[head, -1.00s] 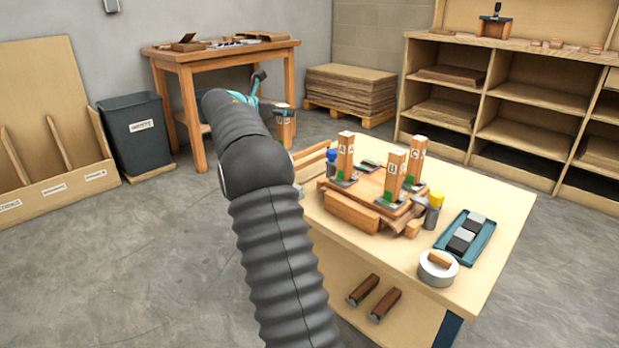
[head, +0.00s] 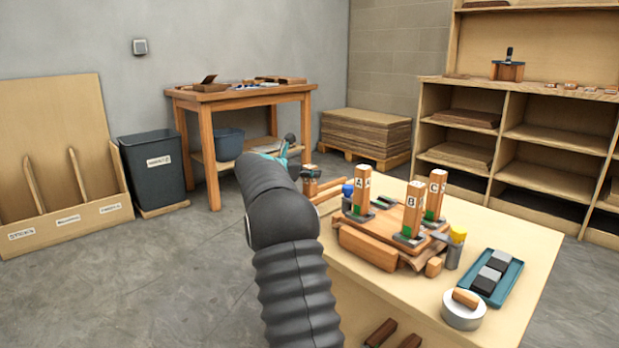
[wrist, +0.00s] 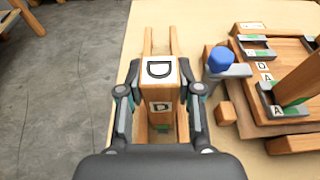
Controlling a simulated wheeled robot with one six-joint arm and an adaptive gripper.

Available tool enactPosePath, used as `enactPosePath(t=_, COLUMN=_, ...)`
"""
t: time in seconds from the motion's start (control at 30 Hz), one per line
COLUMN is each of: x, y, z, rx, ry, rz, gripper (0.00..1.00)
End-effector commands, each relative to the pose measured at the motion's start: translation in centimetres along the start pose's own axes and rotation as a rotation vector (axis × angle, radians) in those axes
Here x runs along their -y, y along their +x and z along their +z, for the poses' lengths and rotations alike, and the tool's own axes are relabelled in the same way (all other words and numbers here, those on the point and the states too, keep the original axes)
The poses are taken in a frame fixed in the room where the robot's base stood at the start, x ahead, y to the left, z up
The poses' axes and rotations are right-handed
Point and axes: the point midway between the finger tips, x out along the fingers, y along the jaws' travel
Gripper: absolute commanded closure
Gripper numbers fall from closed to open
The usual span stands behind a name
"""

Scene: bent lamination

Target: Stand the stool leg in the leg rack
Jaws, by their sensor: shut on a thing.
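My gripper (wrist: 160,100) is shut on a wooden stool leg (wrist: 161,108) marked D on its top and side. The leg looks roughly upright, with green near its lower end. In the head view my gripper (head: 290,150) is partly hidden by my arm, with the leg (head: 311,172) just beyond the table's left edge area. Two parallel wooden rails (wrist: 148,45) lie behind the leg in the wrist view; they may be the leg rack, but I cannot tell. The leg's foot and any contact there are unclear.
The stool seat (head: 372,247) on the table (head: 520,225) bears upright legs A (head: 362,190), B (head: 413,210) and C (head: 434,197). A blue-topped item (wrist: 221,62) and a small wooden block (wrist: 225,112) are close right of my gripper. A teal tray (head: 497,277) stands at right.

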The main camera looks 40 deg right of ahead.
Motion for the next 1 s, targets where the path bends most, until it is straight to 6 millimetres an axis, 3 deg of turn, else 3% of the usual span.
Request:
enactPosePath(t=0.37, x=0.0, y=0.2, z=-0.6, rx=0.001, ry=0.0, rz=0.0, gripper=1.0)
enactPosePath(t=0.4, x=0.0, y=0.2, z=-0.7, rx=0.001, ry=0.0, rz=0.0, gripper=0.61)
enactPosePath(t=0.5, x=0.0, y=0.2, z=-0.6, rx=0.001, ry=0.0, rz=0.0, gripper=0.41)
enactPosePath(t=0.83, x=0.0, y=0.1, z=-0.4, rx=0.001, ry=0.001, rz=0.0, gripper=0.41)
enactPosePath(t=1.0, x=-0.1, y=-1.7, z=-0.3, rx=0.001, ry=0.001, rz=0.002, gripper=0.41)
